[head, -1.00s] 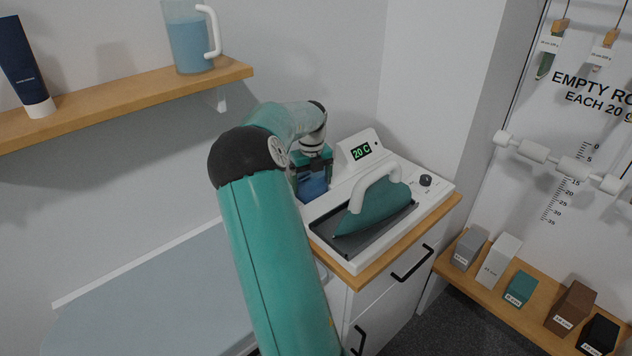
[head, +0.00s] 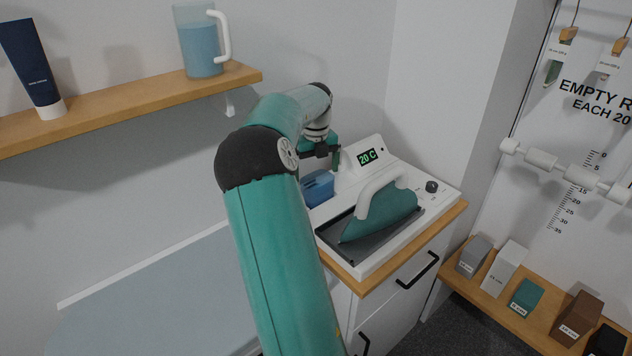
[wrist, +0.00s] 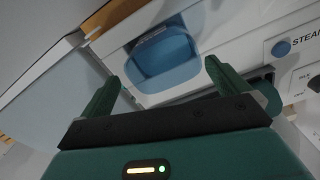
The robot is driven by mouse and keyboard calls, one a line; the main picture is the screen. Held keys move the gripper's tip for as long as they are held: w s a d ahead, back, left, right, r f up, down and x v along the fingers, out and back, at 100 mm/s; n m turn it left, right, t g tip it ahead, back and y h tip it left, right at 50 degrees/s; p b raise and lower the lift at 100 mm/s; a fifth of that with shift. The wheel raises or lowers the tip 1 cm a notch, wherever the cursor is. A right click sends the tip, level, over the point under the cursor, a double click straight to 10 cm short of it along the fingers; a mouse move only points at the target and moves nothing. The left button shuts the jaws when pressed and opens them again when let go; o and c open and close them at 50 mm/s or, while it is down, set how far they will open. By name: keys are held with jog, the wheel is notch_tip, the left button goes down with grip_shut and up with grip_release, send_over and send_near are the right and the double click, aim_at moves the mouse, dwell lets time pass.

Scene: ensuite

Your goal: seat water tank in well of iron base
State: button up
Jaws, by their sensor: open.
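The blue water tank (head: 318,187) sits at the left end of the white iron base (head: 440,200), beside the iron's tray. The wrist view shows the tank (wrist: 160,62) inside a rectangular opening of the base (wrist: 222,30), its rim close to the opening's edges. Whether it is fully down cannot be told. My gripper (head: 325,165) is above and behind the tank, apart from it. In the wrist view my gripper (wrist: 165,85) has its two green fingers spread, with nothing held between them.
A teal iron (head: 382,214) with a white handle rests on the base. The display (head: 367,157) reads 20 C. A shelf (head: 130,105) at upper left holds a jug (head: 200,50) and a dark tube (head: 30,65). Small boxes stand on a low right shelf (head: 500,300).

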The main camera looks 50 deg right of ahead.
notch_tip(320, 180, up, 6)
jog(key=shift+f, duration=0.1)
dwell(0.7)
